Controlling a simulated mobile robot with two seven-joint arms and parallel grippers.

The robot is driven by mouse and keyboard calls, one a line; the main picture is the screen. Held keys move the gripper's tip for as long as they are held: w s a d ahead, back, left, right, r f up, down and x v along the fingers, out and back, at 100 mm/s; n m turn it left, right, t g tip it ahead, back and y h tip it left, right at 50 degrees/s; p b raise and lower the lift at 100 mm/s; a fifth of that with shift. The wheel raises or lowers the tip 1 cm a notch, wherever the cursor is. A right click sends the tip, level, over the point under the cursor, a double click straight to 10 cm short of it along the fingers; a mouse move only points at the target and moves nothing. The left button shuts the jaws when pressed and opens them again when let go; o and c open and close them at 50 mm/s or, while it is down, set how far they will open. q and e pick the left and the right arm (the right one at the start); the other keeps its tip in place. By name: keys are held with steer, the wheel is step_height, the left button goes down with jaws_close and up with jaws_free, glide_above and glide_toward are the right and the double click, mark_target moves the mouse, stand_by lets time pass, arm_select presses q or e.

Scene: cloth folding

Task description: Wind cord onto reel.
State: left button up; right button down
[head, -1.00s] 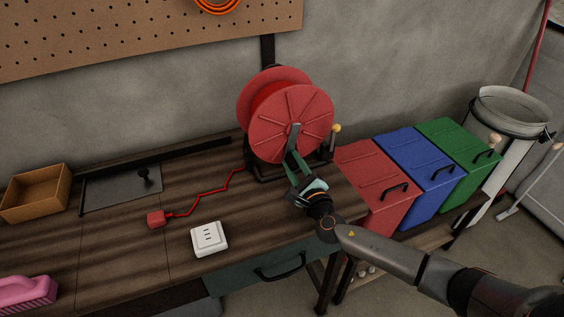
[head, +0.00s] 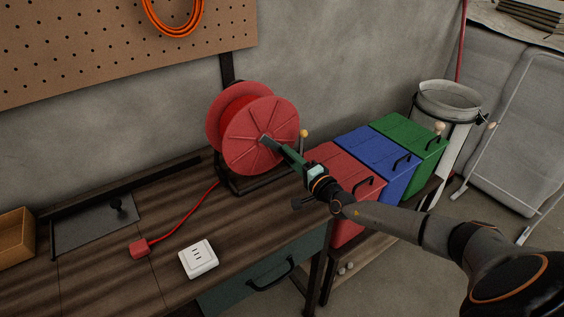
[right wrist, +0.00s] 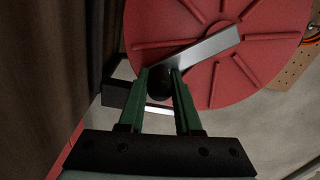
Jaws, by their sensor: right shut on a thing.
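The red reel (head: 249,150) stands upright on its dark stand at the right end of the workbench. A red cord (head: 188,217) runs from the reel's lower left down to a red plug (head: 139,248) on the bench, and looks nearly straight. My right gripper (head: 286,157) is in front of the reel's face. In the right wrist view its green fingers (right wrist: 160,85) are shut on the black knob of the crank (right wrist: 202,50), a flat metal arm. The gripper partly hides the crank in the head view. My left gripper is not in view.
A white socket box (head: 198,262) lies near the plug. A wooden tray (head: 14,243) and a grey plate (head: 90,228) are at the left. Red, blue and green bins (head: 380,150) stand right of the reel. A pegboard (head: 90,45) hangs behind.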

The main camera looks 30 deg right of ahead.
mark_target(289, 136)
steer(key=shift+d+r+p, duration=0.3)
steer(key=shift+d+r, duration=0.65)
steer(key=shift+r, duration=0.15)
steer(key=shift+w+d+r, duration=0.1)
steer(key=shift+d+r, duration=0.15)
steer(key=shift+r, duration=0.6)
steer(key=shift+r+p, duration=0.15)
steer(key=shift+p, duration=0.15)
steer(key=c, duration=0.6)
jaws_free()
steer(key=shift+a, duration=0.2)
steer(key=shift+d+f, duration=0.1)
steer(key=shift+f, duration=0.1)
steer(key=shift+s, duration=0.65)
steer(key=s, duration=1.1)
steer(key=shift+s+d+f+p, duration=0.15)
steer(key=shift+d+p, duration=0.1)
steer(key=shift+p, duration=0.2)
